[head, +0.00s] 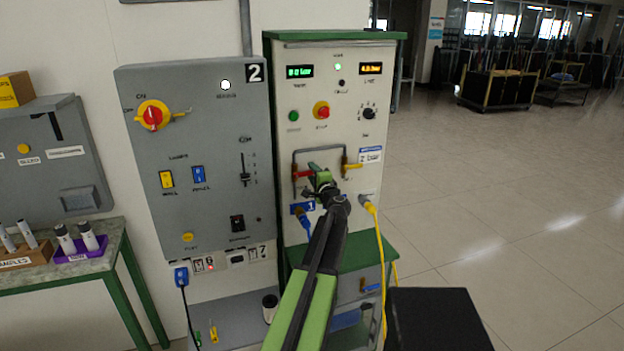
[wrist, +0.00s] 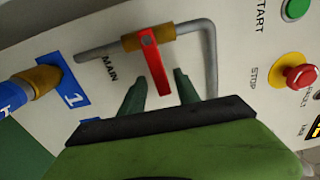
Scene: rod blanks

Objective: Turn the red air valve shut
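The red air valve handle (head: 302,174) is on the left leg of a grey pipe loop, on the front of the cream panel. In the wrist view the red handle (wrist: 155,65) points crosswise to its pipe, from a brass body (wrist: 131,42), near the word MAIN. My gripper (head: 318,172) is at the panel, just right of the valve. In the wrist view its two dark green fingers are apart, one on each side of the handle's free end. I see gaps beside the handle; whether a finger touches it I cannot tell.
A yellow-handled valve (head: 352,166) is on the right leg of the loop. A red stop button (head: 321,110) and green start button (head: 293,116) are above. A blue hose fitting (wrist: 18,92) and a yellow hose (head: 379,240) are below.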

